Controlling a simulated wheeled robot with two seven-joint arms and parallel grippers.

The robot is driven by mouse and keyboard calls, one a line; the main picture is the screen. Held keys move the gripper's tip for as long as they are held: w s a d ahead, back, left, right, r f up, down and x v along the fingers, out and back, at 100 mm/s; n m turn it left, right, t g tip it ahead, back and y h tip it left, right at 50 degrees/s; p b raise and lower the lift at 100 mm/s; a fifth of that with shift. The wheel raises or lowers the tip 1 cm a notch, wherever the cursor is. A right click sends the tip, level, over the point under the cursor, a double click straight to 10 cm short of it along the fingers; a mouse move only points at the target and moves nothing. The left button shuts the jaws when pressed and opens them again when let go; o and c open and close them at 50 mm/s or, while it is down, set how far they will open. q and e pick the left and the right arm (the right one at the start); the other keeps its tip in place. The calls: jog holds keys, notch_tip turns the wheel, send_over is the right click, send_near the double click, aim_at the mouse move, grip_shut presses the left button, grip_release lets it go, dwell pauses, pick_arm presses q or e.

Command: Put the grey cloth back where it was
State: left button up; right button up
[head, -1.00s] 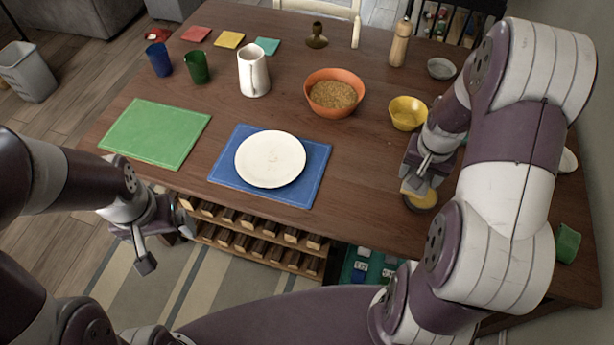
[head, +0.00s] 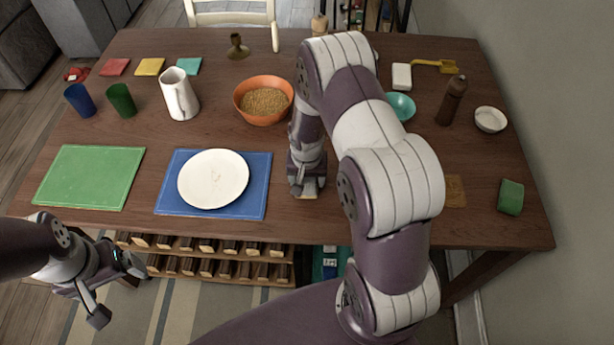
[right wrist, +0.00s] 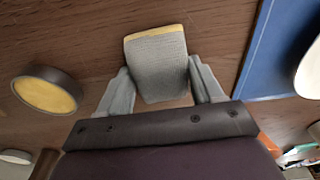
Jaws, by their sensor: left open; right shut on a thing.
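My right gripper (head: 307,188) is low over the table, just right of the blue placemat (head: 262,190). In the right wrist view its two fingers (right wrist: 160,88) are shut on a grey, woven-looking cloth (right wrist: 157,72) with a yellow edge. In the head view only a pale yellowish bit of it (head: 307,196) shows under the fingers. I cannot tell whether it touches the table. A dark round dish with a yellow inside (right wrist: 47,92) stands apart from it in the right wrist view; my arm hides it in the head view. My left gripper (head: 115,288) is open and empty, off the table's front edge.
A white plate (head: 213,180) is on the blue placemat. An orange bowl (head: 264,104) stands behind my right gripper. A brown bottle (head: 452,100), white bowl (head: 490,120) and green object (head: 511,197) are at the right. Bare wood lies between the right gripper and the placemat.

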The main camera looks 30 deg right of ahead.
jog(key=shift+f, duration=0.1)
jog(key=o, duration=0.9)
jog(key=shift+o, duration=0.2)
jog(key=shift+r, duration=0.45)
notch_tip(320, 180, up, 12)
jog(key=s+a, duration=0.1)
jog(key=s, duration=0.1)
jog(key=s+a+r+n+p, duration=0.2)
jog(key=s+a+r+n, duration=0.4)
jog(key=s, duration=0.5)
jog(key=shift+s+a+r+y, duration=0.2)
jog(key=shift+a+r+y, duration=0.1)
jog(key=shift+a+r, duration=0.3)
